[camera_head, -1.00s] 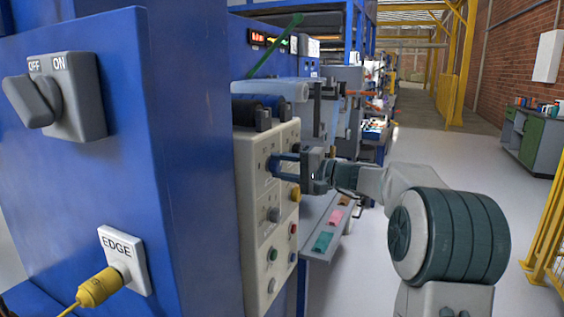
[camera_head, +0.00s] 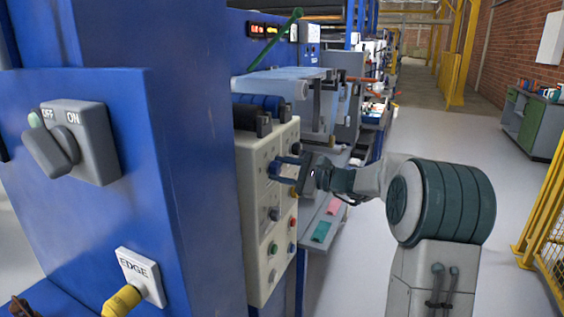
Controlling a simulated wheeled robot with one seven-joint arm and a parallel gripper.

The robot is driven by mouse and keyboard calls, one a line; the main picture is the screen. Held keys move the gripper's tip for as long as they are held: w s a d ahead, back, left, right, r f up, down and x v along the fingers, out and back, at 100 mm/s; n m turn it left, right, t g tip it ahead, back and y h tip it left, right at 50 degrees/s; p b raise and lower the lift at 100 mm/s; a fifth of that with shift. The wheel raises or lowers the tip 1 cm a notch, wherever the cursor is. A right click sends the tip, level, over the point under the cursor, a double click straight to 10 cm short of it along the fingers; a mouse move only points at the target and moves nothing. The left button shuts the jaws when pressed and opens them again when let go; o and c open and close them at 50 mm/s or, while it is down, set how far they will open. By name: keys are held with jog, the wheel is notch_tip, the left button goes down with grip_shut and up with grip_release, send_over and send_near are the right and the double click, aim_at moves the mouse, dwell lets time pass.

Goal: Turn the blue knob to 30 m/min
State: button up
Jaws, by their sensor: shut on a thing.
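The blue knob (camera_head: 273,168) is on the upper part of the cream control panel (camera_head: 254,215), seen at a steep angle. My gripper (camera_head: 285,169) reaches it from the right, its two fingers around the knob, and is shut on it. The fingers are tilted and cover most of the knob. Its pointer and the speed marks around it cannot be read from here. The red number display (camera_head: 265,31) above is too small to read.
Other knobs and buttons sit close below my gripper, including a grey knob (camera_head: 274,213) and a red button (camera_head: 291,248). A grey OFF/ON switch (camera_head: 88,143) and EDGE plate (camera_head: 139,276) are on the blue cabinet. Open floor lies at right.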

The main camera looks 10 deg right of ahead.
jog(key=shift+m+p, duration=0.4)
jog(key=shift+m, duration=0.1)
jog(key=o, duration=1)
jog(key=v, duration=1.4)
